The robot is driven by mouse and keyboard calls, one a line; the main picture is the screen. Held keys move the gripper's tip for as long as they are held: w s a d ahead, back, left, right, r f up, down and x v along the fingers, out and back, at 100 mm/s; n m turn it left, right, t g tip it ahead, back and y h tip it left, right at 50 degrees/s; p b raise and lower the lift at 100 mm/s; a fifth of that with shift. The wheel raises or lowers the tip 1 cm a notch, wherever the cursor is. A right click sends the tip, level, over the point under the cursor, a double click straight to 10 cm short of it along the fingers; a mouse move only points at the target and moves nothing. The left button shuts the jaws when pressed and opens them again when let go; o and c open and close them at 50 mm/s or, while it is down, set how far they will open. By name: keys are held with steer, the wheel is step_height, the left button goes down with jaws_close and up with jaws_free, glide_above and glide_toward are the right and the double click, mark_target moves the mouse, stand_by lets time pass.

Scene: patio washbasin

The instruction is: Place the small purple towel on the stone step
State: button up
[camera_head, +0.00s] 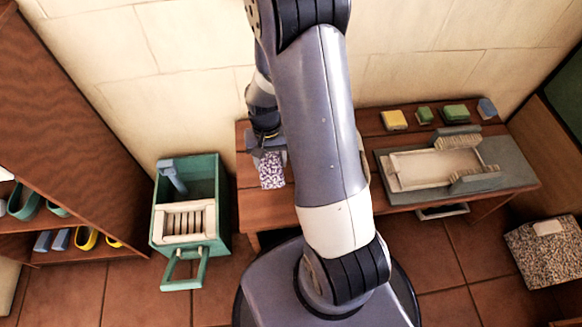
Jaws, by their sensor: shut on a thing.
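A small purple-and-white patterned towel (271,172) hangs below my gripper (267,150) at the left end of the wooden bench. My gripper is shut on its upper edge. The arm hides part of the gripper, and I cannot tell whether the towel touches the bench top. A speckled stone block (535,265), which looks like the stone step, stands on the floor at the far right, well apart from the gripper. A small pale item (547,228) lies on top of it.
The wooden bench (380,122) carries a grey stone basin (505,160), a yellow block (394,120), green blocks (455,113) and a blue-grey one (487,108). A brown shelf (50,90) holds footwear. Tiled floor shows front right.

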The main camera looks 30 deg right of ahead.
step_height(320, 180, down, 9)
steer(key=b, duration=0.2)
steer(key=shift+b, duration=0.3)
steer(key=shift+f, duration=0.2)
steer(key=o, duration=1.1)
steer(key=shift+r, duration=0.1)
